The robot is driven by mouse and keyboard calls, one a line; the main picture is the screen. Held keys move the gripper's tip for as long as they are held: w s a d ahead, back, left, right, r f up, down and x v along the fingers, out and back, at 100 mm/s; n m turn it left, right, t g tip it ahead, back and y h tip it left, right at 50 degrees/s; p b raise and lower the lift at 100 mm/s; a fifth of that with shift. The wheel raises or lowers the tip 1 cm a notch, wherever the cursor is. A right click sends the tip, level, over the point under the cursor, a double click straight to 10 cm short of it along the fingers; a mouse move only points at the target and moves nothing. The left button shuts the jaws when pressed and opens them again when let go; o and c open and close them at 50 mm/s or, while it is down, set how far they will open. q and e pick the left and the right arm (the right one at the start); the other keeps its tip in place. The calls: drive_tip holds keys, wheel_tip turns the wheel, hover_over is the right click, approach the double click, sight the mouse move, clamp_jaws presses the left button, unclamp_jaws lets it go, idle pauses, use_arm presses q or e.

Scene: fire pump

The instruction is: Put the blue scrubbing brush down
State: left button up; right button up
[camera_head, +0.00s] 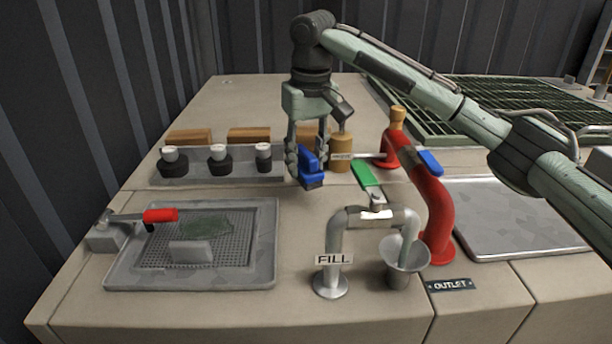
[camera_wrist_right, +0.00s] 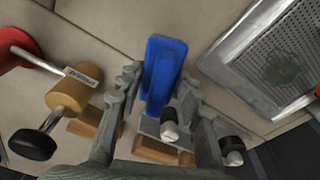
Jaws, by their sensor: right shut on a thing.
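The blue scrubbing brush (camera_head: 311,168) is between the fingers of my right gripper (camera_head: 306,160), which points down and is shut on it. The brush is at the right end of the grey rack, left of the brass cylinder. In the wrist view the blue brush (camera_wrist_right: 163,68) lies lengthwise between the two grey fingers of my right gripper (camera_wrist_right: 160,85). Its bristles cannot be made out. Whether its lower end touches the counter cannot be told. My left gripper is not in view.
The grey rack (camera_head: 228,177) holds black nozzles with white tops. Front left is a drain tray (camera_head: 120,271) with a red-handled lever (camera_head: 160,215). The brass cylinder (camera_head: 341,153), red pipe (camera_head: 437,205) and FILL pipe (camera_head: 330,268) stand nearby. Bare counter lies between drain tray and FILL pipe.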

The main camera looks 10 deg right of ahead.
sight(307, 176)
wheel_tip(307, 176, down, 3)
drive_tip(key=shift+f, duration=0.45)
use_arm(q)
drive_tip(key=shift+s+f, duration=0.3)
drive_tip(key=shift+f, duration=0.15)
use_arm(e)
drive_tip(key=shift+f, duration=0.15)
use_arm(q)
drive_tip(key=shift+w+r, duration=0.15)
use_arm(e)
drive_tip(key=o, duration=1)
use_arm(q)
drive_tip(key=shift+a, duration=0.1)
